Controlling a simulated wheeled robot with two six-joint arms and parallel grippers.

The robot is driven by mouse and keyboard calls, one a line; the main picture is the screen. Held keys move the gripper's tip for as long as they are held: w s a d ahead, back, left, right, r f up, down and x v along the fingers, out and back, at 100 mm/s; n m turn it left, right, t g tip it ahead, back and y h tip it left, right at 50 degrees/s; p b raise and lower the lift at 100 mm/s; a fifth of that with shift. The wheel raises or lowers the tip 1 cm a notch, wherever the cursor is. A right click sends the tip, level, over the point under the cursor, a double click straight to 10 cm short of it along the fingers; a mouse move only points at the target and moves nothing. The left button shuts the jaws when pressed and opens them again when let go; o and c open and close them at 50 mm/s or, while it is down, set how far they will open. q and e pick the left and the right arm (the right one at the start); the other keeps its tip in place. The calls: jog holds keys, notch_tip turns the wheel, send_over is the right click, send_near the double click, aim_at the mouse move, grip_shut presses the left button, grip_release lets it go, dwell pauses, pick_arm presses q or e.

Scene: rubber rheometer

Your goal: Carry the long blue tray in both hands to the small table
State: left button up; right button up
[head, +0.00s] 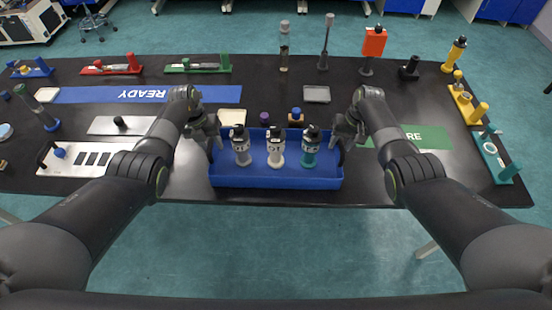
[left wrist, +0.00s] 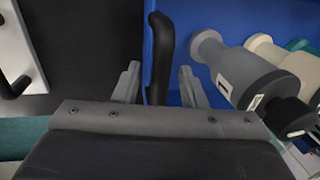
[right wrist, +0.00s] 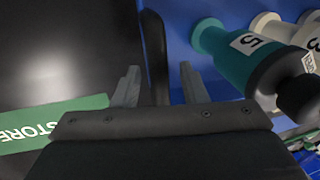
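The long blue tray (head: 275,182) lies at the front edge of the black table. It holds a grey bottle (head: 241,156), a cream bottle (head: 276,158) and a teal bottle (head: 309,158), all upright with black tops. My left gripper (head: 213,140) is at the tray's left end; in the left wrist view its open fingers (left wrist: 160,85) stand on either side of a black handle (left wrist: 160,50), with gaps. My right gripper (head: 345,138) is at the right end; in the right wrist view its open fingers (right wrist: 158,87) straddle the other black handle (right wrist: 154,50). The small table cannot be made out.
A blue READY strip (head: 150,94) and a green STORE mat (head: 420,137) lie on the black table (head: 270,95). A white slotted plate (head: 85,158) is left of the tray. Several stands line the back and right edges. Green floor (head: 270,250) is open in front.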

pick_arm(q)
jog(key=shift+f, duration=0.1)
pick_arm(e)
jog(key=shift+f, duration=0.1)
pick_arm(q)
grip_shut()
pick_arm(e)
grip_shut()
jog(key=shift+w, duration=0.1)
